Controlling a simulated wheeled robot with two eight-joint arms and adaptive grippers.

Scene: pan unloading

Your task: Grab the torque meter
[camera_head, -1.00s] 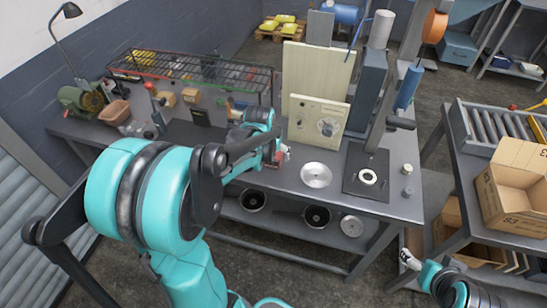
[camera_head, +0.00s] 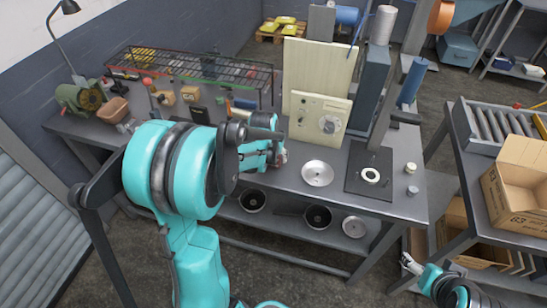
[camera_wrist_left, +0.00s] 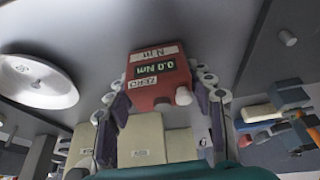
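The torque meter (camera_wrist_left: 158,78) is a small red box with a dark display reading 0.0 Nm and white labels. It fills the middle of the left wrist view, with one finger of my left gripper (camera_wrist_left: 162,92) on each side. The fingers are spread about the meter's width; firm contact on both sides cannot be made out. In the head view, my left gripper (camera_head: 275,153) is over the workbench (camera_head: 300,195), with a bit of the red meter (camera_head: 282,158) showing beside it. My right gripper (camera_head: 407,262) is low at the right, away from the bench; its fingers are too small to judge.
A round metal pan (camera_head: 317,173) lies just right of the left gripper. A press stand (camera_head: 368,172) and a pale panel box (camera_head: 319,115) stand nearby. A wire rack (camera_head: 190,66) is behind at left. An open cardboard box (camera_head: 515,190) is on the right table.

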